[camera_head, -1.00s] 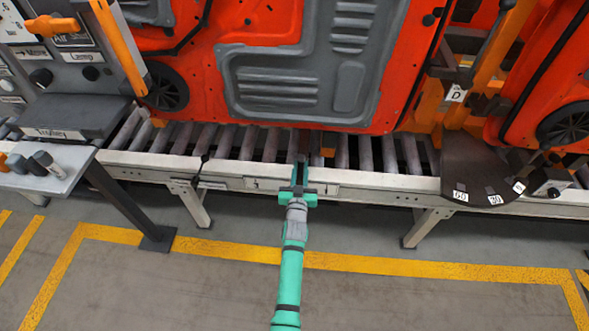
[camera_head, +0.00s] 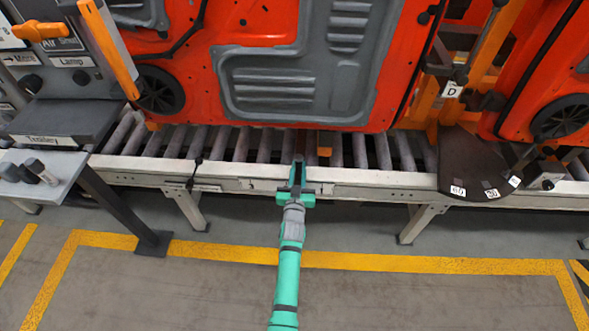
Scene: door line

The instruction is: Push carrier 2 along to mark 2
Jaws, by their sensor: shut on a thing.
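A large red door panel with a grey inner section (camera_head: 290,85) stands upright over the roller line, above my gripper. I take it as the load of carrier 2, but I see no carrier number. A small orange-brown piece (camera_head: 325,151) shows between the rollers below it. My gripper (camera_head: 298,170) is at the near rail of the line, below the panel's lower edge. Its jaws are shut on a dark part there; their tips hide most of it. I cannot read any mark 2.
The roller line's pale rail (camera_head: 375,178) runs left to right. A dark quadrant plate with number tags (camera_head: 480,168) and an orange post labelled D (camera_head: 453,89) stand right. A grey shelf (camera_head: 45,170) juts out left. The floor in front is clear, with yellow lines.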

